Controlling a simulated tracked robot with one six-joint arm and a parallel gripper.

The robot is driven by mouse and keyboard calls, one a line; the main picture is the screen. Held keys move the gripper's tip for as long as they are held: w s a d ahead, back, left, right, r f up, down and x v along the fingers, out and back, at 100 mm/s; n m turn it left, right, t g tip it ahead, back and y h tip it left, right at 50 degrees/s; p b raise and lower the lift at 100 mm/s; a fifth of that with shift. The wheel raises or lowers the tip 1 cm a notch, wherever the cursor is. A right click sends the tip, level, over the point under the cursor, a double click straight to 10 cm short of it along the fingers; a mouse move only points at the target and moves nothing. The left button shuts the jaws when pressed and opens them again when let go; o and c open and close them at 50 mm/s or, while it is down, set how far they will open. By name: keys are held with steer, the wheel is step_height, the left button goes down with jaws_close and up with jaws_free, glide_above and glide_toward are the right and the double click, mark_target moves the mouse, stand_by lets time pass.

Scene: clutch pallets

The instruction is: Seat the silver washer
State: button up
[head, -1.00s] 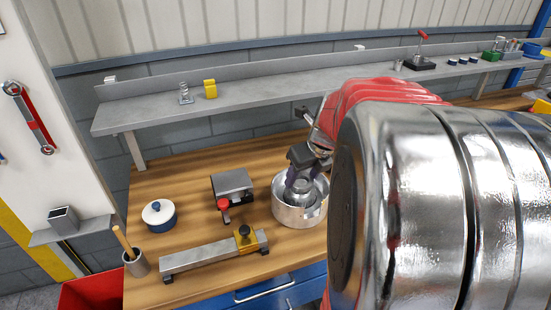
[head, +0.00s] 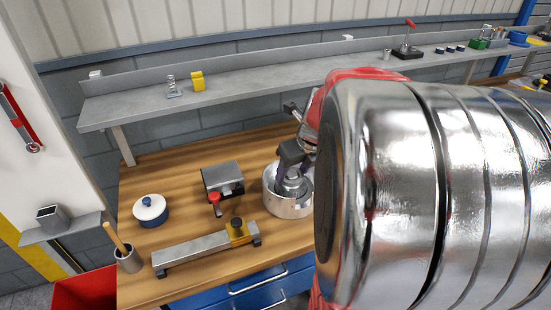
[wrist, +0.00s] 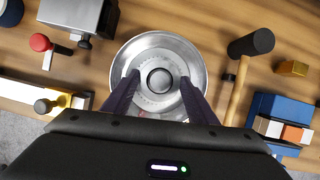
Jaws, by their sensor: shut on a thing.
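An open silver drum (head: 287,208) stands on the wooden bench, and it also shows in the wrist view (wrist: 160,44). My gripper (wrist: 160,86) reaches down into the drum with its two dark fingers at either side of the hub. It is shut on a silver ring-shaped part, which I take for the silver washer (wrist: 146,100), around a round post (wrist: 159,80). In the head view my gripper (head: 288,174) is above a silver round part inside the drum. Whether the washer lies flat on what is below it cannot be told.
A grey block with a red knob (head: 223,180) and a long grey bar with a yellow slider (head: 205,249) stand left of the drum.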

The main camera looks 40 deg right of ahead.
steer(key=o, duration=1.3)
steer(key=shift+o, duration=0.5)
steer(key=o, duration=0.3)
steer(key=shift+r, duration=3.5)
